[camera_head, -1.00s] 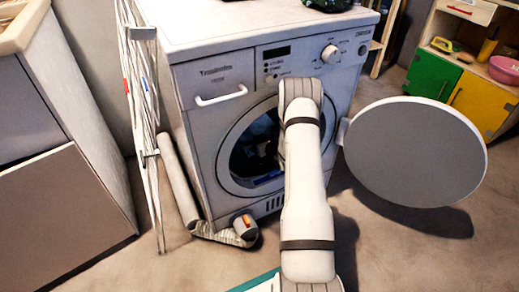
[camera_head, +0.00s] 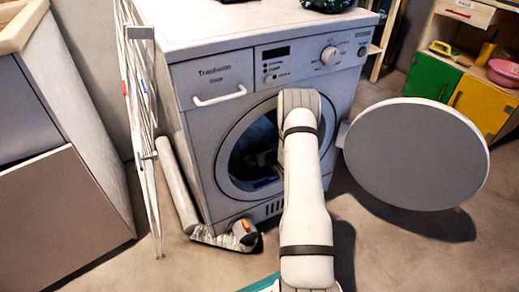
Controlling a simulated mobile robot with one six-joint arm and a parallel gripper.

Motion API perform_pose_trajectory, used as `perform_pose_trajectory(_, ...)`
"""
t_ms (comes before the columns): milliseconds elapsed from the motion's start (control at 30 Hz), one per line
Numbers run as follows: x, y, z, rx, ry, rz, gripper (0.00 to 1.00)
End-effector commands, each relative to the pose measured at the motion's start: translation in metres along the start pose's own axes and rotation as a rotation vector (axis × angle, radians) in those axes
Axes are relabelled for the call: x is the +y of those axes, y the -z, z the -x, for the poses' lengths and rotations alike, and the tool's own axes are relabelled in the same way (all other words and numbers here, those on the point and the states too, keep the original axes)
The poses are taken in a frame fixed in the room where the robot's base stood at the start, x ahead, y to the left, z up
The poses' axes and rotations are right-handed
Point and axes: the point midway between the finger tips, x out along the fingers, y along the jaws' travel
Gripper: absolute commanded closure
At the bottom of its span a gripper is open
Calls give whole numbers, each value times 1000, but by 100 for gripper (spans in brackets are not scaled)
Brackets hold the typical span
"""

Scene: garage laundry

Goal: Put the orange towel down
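I see no orange towel that I can make out. My arm (camera_head: 305,205) reaches up from the bottom centre to the front of the washing machine (camera_head: 205,125), and its bent joint covers the right part of the round opening. My gripper is hidden, so whether it holds anything does not show. Dark cloth (camera_head: 258,150) shows inside the drum. A small orange patch shows on the rounded grey end of a tube-like object (camera_head: 176,185) on the floor at the machine's left front corner; I cannot tell what that object is.
The machine's round door (camera_head: 415,155) stands open to the right. A folded drying rack (camera_head: 143,120) leans at the left, beside a cabinet (camera_head: 60,215). A shelf with green and yellow doors (camera_head: 432,77) holds a pink bowl (camera_head: 504,72). Floor (camera_head: 390,255) is clear at the lower right.

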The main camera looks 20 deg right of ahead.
Motion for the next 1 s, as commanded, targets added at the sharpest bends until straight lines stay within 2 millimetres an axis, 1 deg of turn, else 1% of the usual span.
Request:
perform_pose_trajectory(200,-1,-4,2,-1,1,0,60)
perform_pose_trajectory(267,-1,-5,9,1,2,-1,60)
perform_pose_trajectory(367,-1,-7,27,2,2,-4,60)
perform_pose_trajectory(600,-1,-7,80,3,3,-4,60)
perform_pose_trajectory(700,-2,-6,98,3,3,-4,60)
perform_pose_trajectory(833,-2,-4,114,2,3,-2,60)
perform_pose_trajectory(1000,-1,-3,122,0,2,-1,60)
